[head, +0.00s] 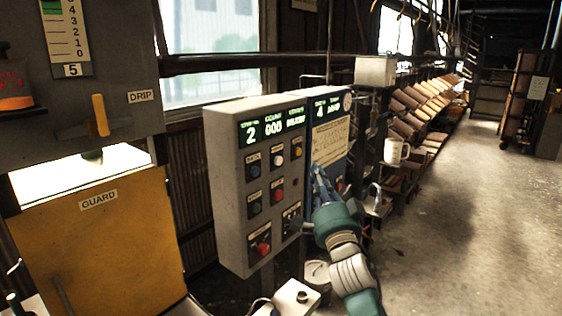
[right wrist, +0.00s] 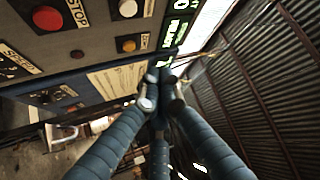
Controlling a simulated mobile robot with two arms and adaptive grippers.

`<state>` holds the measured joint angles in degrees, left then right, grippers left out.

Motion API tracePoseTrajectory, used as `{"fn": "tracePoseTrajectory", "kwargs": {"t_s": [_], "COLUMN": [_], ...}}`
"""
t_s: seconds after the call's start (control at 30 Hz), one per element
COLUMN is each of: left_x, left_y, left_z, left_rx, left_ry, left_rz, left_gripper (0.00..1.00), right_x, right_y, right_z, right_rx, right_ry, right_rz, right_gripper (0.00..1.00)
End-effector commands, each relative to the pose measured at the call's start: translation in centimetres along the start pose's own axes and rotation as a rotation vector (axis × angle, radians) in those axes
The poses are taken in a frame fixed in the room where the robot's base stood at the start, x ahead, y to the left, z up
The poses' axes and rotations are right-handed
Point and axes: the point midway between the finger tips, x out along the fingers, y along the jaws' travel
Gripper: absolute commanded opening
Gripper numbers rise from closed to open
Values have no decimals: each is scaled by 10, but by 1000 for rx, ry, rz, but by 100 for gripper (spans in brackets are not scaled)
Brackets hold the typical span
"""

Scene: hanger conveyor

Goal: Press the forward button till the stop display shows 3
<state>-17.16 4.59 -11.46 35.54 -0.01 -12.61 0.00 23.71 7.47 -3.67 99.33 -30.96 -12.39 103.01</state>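A grey control box (head: 228,190) stands at centre in the head view. The leftmost field of its green-lit display (head: 250,136) reads 2. My right gripper (head: 317,178) is in front of the boxes, near the grey box's right edge. In the right wrist view its fingertips (right wrist: 160,92) are together and hold nothing visible. My left gripper is not in view.
A blue box (head: 330,143) beside the grey one has its own display reading 4. A red knob (head: 262,245) is low on the grey box. A yellow guard (head: 95,240) is at left. The floor at right is clear.

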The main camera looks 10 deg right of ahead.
Motion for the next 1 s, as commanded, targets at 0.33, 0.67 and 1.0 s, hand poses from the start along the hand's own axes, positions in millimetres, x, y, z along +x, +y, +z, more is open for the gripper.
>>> {"fn": "tracePoseTrajectory", "kwargs": {"t_s": [0.33, 0.67, 1.0], "left_x": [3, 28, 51], "left_y": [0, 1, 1], "left_z": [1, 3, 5], "left_rx": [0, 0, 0], "left_ry": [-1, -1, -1], "left_rz": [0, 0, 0], "left_gripper": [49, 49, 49], "right_x": [2, 30, 56], "right_y": [2, 4, 3], "right_z": [4, 35, 60], "right_rx": [-1, 0, 1], "right_ry": [-1, -1, 0], "right_rz": [1, -1, 1], "right_gripper": [0, 0, 0]}}
